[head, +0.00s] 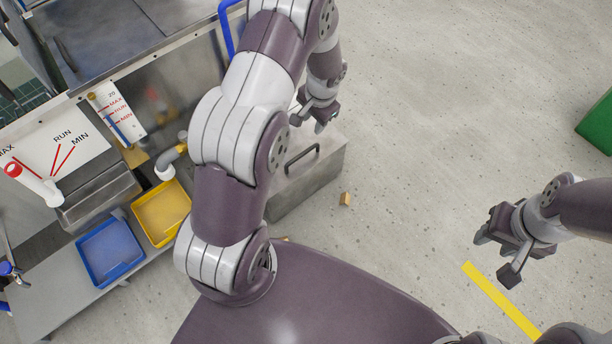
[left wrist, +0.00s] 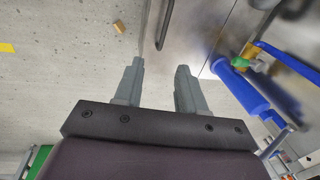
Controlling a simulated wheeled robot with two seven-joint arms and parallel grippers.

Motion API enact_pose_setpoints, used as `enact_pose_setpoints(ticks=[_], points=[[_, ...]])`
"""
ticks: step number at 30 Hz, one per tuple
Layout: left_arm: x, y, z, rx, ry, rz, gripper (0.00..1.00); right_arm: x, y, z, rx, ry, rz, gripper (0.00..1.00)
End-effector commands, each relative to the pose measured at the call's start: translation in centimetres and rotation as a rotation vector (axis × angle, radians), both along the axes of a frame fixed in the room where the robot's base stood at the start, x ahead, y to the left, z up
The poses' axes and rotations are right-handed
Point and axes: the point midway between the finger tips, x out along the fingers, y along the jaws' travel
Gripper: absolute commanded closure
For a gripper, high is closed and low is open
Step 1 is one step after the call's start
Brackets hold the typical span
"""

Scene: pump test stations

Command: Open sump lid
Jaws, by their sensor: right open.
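A grey steel box with a flat top (head: 325,163), which looks like the sump with its lid down, stands on the floor beside the station. A dark bar handle (head: 302,158) is on its top. My left gripper (head: 318,117) is above the box's far end, apart from the handle. In the left wrist view its two fingers (left wrist: 158,82) are spread with nothing between them; the dark handle (left wrist: 165,24) and steel lid (left wrist: 193,35) lie beyond. My left arm hides part of the box in the head view. My right gripper (head: 508,250) is open and empty over bare floor.
A yellow tray (head: 160,236) and a blue tray (head: 110,272) sit on the station at left. A small tan block (head: 345,198) lies on the floor. The floor at right is mostly clear.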

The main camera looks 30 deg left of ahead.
Motion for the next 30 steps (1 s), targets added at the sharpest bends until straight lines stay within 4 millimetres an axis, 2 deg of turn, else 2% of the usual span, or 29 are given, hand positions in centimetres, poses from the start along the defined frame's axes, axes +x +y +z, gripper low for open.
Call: enact_pose_setpoints(ticks=[1, 3, 11, 15, 21, 25, 30], points=[[0.6, 0.6, -5.1, 0.008, 0.005, -0.014, 0.60, 0.1, 0.0, -3.9, 0.000, -0.002, 0.000, 0.57], [1.2, 1.2, -7.6, 0.019, 0.009, -0.034, 0.60, 0.1, 0.1, -5.2, 0.000, -0.002, 0.000, 0.57], [1.9, 2.1, -11.9, 0.028, 0.014, -0.054, 0.60, 0.1, 0.1, -7.1, 0.000, -0.003, 0.001, 0.57], [2.1, 2.8, -15.7, 0.028, 0.014, -0.051, 0.60, 0.1, 0.1, -9.1, 0.000, -0.003, 0.000, 0.57], [2.5, 3.6, -19.9, 0.028, 0.013, -0.052, 0.60, 0.1, 0.1, -11.3, 0.000, -0.002, 0.000, 0.57], [2.7, 4.0, -21.1, 0.028, 0.011, -0.052, 0.60, 0.1, 0.1, -11.9, 0.000, -0.002, 0.000, 0.57], [2.7, 4.0, -21.4, 0.028, 0.010, -0.052, 0.60, 0.1, 0.1, -11.9, 0.000, -0.002, 0.000, 0.57]])
